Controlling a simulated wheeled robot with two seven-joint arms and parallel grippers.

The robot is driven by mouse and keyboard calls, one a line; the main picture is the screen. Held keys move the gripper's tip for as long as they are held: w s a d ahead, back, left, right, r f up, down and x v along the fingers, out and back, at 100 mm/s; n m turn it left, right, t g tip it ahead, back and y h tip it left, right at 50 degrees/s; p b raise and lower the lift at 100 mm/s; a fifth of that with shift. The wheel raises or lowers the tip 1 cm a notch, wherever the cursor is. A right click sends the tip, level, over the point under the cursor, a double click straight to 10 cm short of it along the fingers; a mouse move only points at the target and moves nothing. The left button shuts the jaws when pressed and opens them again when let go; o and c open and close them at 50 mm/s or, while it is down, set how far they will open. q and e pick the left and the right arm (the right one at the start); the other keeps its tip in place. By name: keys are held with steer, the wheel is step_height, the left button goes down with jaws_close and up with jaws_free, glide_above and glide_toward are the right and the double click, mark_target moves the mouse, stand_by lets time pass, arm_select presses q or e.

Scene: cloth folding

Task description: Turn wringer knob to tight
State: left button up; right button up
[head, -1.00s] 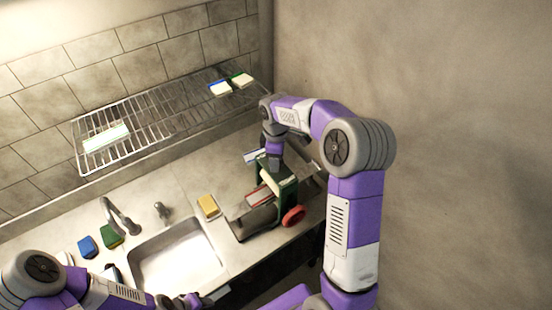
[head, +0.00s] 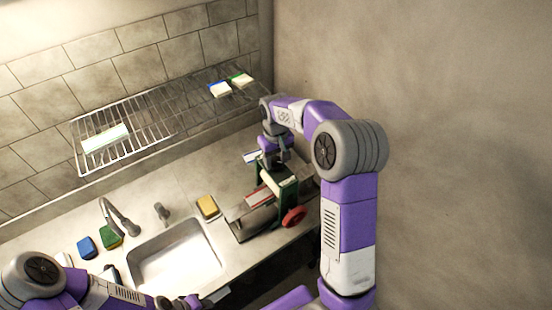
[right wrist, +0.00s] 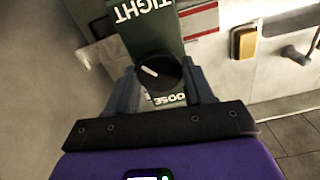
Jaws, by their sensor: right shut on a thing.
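The wringer (head: 287,190), a green frame with a red wheel, stands on the counter right of the sink. Its black knob (right wrist: 165,76) sits on the green top plate (right wrist: 148,32), between the words TIGHT and LOOSE. The knob's white mark points to the upper left in the right wrist view, off to one side of TIGHT. My right gripper (head: 274,160) is over the wringer's top; in the right wrist view its fingers (right wrist: 163,92) are shut on the knob from both sides. My left gripper (head: 182,303) is low by the sink's front edge, its fingers unclear.
A yellow sponge (head: 207,206) lies between the sink (head: 178,258) and the wringer. Blue (head: 87,247) and green (head: 110,237) sponges lie left of the tap (head: 120,217). A wire rack (head: 150,118) above holds a few pale items. A wall closes off the right side.

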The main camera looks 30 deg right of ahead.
mark_target(276, 162)
steer(key=m, duration=0.4)
steer(key=shift+r+m, duration=0.15)
steer(key=shift+m, duration=0.15)
steer(key=shift+w+m, duration=0.1)
steer(key=shift+m, duration=1.4)
steer(key=o, duration=1)
step_height(276, 162, up, 8)
steer(key=shift+f, duration=0.25)
steer(key=shift+f, duration=0.1)
